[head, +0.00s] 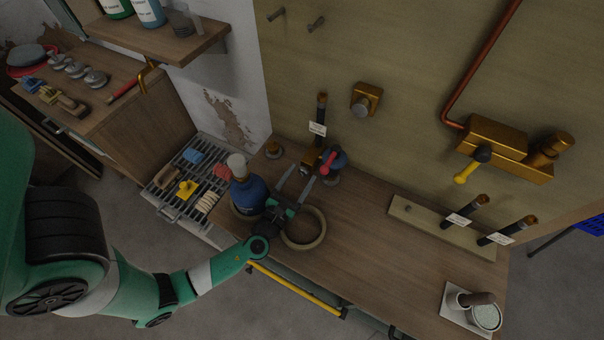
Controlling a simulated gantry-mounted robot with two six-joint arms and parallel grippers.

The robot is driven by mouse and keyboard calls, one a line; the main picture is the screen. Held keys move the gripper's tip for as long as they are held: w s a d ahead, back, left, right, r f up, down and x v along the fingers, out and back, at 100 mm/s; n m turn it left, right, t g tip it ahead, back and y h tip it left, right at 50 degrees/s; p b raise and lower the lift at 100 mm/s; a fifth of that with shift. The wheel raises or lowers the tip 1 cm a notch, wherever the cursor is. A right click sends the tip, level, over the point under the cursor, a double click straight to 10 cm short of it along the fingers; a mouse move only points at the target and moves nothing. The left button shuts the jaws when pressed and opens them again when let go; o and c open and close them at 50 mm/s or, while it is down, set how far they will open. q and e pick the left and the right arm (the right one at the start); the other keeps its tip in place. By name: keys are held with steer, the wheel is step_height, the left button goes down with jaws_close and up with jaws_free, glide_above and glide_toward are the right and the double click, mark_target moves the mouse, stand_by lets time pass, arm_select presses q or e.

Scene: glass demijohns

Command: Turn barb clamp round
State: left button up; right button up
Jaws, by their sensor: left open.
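What looks like the barb clamp is a small piece with a red handle (327,163), beside a dark blue round part (338,160) at the back of the wooden bench. A brass fitting (308,164) with a dark upright tube and white tag stands just left of it. I cannot tell exactly how the clamp sits on the fitting. My left gripper (300,178) is open, its two long grey fingers pointing toward the brass fitting and red handle. It appears empty and short of them.
A blue demijohn (246,194) with a pale cap stands close left of my gripper. An empty ring (303,246) lies on the bench (375,260). A tagged-tube board (425,224) and white pots (480,314) are right. The bench middle is clear.

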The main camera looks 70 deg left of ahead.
arm_select(q)
steer(key=shift+s+d, duration=0.1)
steer(key=shift+c, duration=0.9)
jaws_close()
steer(key=shift+n, duration=0.3)
steer(key=n+b, duration=0.1)
steer(key=n, duration=0.2)
steer(key=shift+f+b, duration=0.1)
steer(key=shift+b, duration=0.25)
steer(key=shift+n+b, duration=0.6)
steer(key=shift+n, duration=1.1)
